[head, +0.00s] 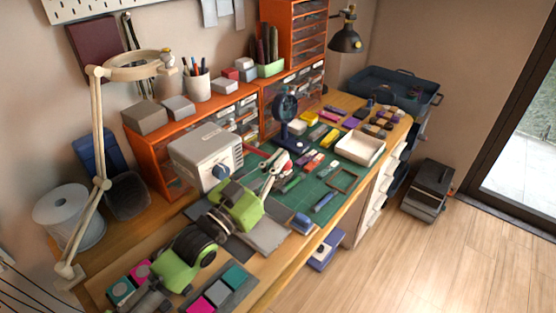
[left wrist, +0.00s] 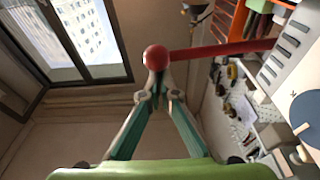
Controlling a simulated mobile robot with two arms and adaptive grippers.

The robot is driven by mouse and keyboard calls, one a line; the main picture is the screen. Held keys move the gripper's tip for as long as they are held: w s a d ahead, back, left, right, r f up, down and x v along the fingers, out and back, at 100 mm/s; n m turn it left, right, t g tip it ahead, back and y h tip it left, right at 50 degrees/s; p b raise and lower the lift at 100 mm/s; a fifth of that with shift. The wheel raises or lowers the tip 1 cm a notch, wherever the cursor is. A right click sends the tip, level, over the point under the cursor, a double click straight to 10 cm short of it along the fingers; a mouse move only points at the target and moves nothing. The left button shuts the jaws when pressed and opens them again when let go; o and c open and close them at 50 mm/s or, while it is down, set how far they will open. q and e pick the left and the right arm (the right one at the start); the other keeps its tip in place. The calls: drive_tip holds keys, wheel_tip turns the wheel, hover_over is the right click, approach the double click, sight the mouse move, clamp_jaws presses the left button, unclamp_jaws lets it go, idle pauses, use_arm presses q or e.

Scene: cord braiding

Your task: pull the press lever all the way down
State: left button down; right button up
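The press is a pale grey box (head: 200,155) with a blue dial, standing at the back edge of the desk. It also shows in the left wrist view as a vented grey body (left wrist: 285,55) at the right. Its red lever (left wrist: 220,50) runs across to a round red knob (left wrist: 156,57). My left gripper (left wrist: 158,82) has its fingers closed together at the knob, and they appear to grip it. In the head view my left gripper (head: 277,168) is just right of the press, and the lever is largely hidden there. My right gripper is not in view.
A green cutting mat (head: 305,190) with several small tools and a white tray (head: 360,147) lie to the right. A magnifier stand (head: 287,112) is behind the gripper. Orange drawers (head: 295,40) line the back. Coloured swatches (head: 215,292) are at the front.

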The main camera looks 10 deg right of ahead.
use_arm(q)
drive_tip(key=s+a+r+p, duration=0.1)
drive_tip(key=s+a+r, duration=0.1)
drive_tip(key=s+a, duration=0.4)
drive_tip(key=shift+a+r, duration=0.2)
drive_tip(key=shift+a, duration=0.25)
